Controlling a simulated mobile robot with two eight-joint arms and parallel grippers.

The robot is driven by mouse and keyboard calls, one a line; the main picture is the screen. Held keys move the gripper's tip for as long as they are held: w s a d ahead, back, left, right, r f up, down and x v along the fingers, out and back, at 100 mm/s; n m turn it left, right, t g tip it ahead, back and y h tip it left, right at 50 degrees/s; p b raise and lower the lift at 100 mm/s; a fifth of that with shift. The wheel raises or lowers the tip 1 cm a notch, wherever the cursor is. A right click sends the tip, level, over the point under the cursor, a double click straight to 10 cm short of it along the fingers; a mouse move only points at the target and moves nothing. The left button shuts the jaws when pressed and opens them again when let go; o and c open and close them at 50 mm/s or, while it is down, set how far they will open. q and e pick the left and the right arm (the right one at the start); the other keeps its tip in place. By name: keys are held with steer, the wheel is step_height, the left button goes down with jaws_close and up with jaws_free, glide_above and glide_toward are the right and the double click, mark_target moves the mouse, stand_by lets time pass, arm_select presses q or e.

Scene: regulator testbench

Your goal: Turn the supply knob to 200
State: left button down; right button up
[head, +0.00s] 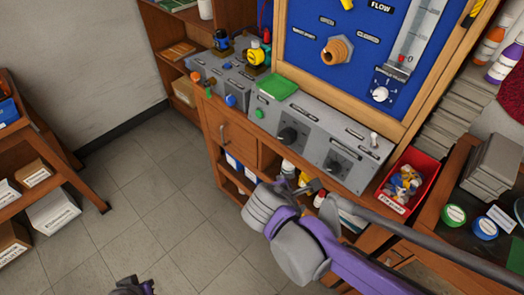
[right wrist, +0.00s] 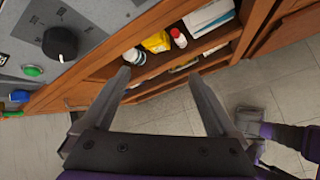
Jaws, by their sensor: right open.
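The grey control box (head: 315,118) has two black knobs on its sloped face, a left knob (head: 290,135) and a right knob (head: 336,165). Their labels are too small to read, so I cannot tell which is the supply knob. The left knob also shows in the right wrist view (right wrist: 60,43), with scale marks around it; its setting is unreadable. My right gripper (head: 298,184) is open and empty, in front of and below the box, apart from both knobs. Its two fingers (right wrist: 159,77) point toward the shelf. Part of my left gripper (head: 132,288) shows at the bottom edge.
A green button (head: 260,113) is left of the left knob, and a toggle switch (head: 373,138) is at the box's right. A red bin (head: 410,182) stands right of it. A blue panel (head: 345,48) rises behind. Bottles stand on the shelf below.

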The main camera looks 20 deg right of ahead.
steer(key=w+d+f+n+t+h+b, duration=0.1)
steer(key=w+n+t+h+b, duration=0.1)
steer(key=w+n+h+b, duration=0.45)
steer(key=n+t+h+b, duration=0.2)
steer(key=n+t+b, duration=0.1)
steer(key=n, duration=0.7)
glide_toward(284, 139)
arm_select(q)
step_height(284, 139, down, 14)
steer(key=b, duration=0.1)
steer(key=shift+s+d, duration=0.25)
steer(key=shift+d, duration=0.2)
arm_select(e)
steer(key=x, duration=1)
steer(key=shift+d, duration=0.15)
arm_select(q)
steer(key=shift+r, duration=0.1)
arm_select(e)
steer(key=shift+c, duration=0.3)
steer(key=c, duration=1.3)
